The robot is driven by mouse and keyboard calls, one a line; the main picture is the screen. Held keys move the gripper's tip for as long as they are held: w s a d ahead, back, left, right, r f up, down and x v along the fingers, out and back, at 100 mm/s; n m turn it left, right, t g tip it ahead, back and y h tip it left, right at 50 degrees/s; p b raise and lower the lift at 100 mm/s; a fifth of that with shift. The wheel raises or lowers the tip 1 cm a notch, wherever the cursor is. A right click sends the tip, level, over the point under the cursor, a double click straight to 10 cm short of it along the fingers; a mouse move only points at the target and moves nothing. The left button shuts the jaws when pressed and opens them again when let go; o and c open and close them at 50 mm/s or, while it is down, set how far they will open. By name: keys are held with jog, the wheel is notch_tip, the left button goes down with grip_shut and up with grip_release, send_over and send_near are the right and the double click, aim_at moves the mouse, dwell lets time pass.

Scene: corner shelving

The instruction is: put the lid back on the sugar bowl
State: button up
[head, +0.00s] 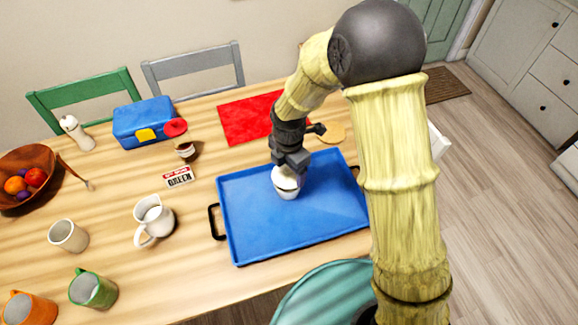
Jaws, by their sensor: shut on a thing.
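My gripper (290,167) points down right above the bowl and is shut on a small pale piece at the bowl's top, which looks like the lid (287,179). The lid is at or just over the rim. I cannot tell whether it is seated, since the fingers hide its top and the gap is too small to see.
A white jug (154,221), beige cup (68,235), green mug (93,288) and orange mug (30,308) stand left of the tray. A small jar (185,150), blue box (144,122) and red mat (250,117) lie farther back. The tray's front is clear.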

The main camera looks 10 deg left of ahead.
jog(key=shift+f+b, duration=0.4)
jog(key=shift+f, duration=0.65)
jog(key=shift+r+p, duration=0.1)
jog(key=shift+p, duration=0.4)
dwell(0.4)
jog(key=shift+f, duration=0.2)
dwell(1.8)
jog(key=o, duration=1)
jog(key=shift+r+p, duration=3.5)
jog(key=shift+r, duration=0.05)
grip_shut()
